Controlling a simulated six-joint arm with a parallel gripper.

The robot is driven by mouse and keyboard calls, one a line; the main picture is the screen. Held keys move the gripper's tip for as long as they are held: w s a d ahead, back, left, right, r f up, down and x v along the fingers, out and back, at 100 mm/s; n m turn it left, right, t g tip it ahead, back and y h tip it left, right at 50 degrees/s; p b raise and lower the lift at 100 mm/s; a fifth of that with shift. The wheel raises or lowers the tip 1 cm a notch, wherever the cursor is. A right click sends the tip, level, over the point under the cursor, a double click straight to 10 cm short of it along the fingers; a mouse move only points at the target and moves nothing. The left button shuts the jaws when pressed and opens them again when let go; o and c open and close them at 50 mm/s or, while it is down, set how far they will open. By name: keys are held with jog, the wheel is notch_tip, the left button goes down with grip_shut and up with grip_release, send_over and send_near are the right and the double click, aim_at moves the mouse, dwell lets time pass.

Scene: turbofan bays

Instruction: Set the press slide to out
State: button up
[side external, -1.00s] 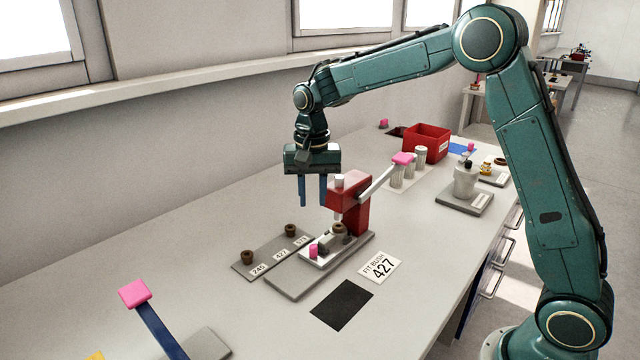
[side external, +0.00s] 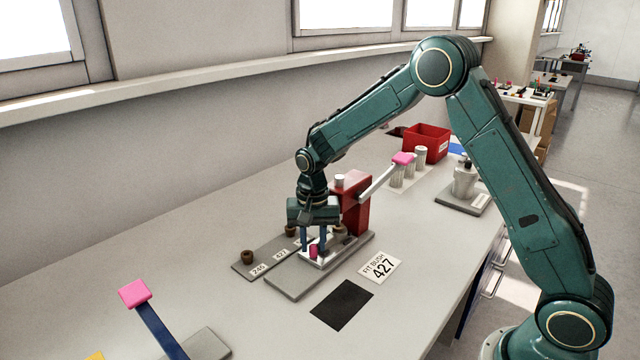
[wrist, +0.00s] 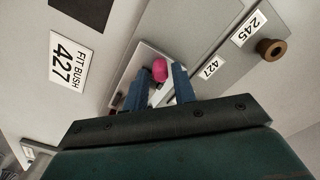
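The press is a red body (side external: 357,200) on a grey base plate (side external: 290,285). Its light slide (side external: 330,262) lies on the base plate, with a pink knob (side external: 313,251) at the front end. A brown bush (side external: 340,229) sits by the slide under the press head, partly hidden by my gripper. My gripper (side external: 313,250) is low over the slide, pointing down, with its blue fingers at the pink knob. In the wrist view, the knob (wrist: 159,70) shows between the fingertips (wrist: 159,78), with gaps beside it. The gripper looks open.
A grey strip (side external: 247,268) with brown bushes and number labels lies left of the press. A "FIT BUSH 427" card (side external: 380,267) and a black mat (side external: 342,304) lie in front. The press lever (side external: 376,182) with pink handle and a red bin (side external: 427,143) stand behind.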

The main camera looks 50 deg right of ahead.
jog(key=shift+f, duration=0.15)
grip_shut()
jog(key=a, duration=1.2)
jog(key=shift+a, duration=0.1)
grip_release()
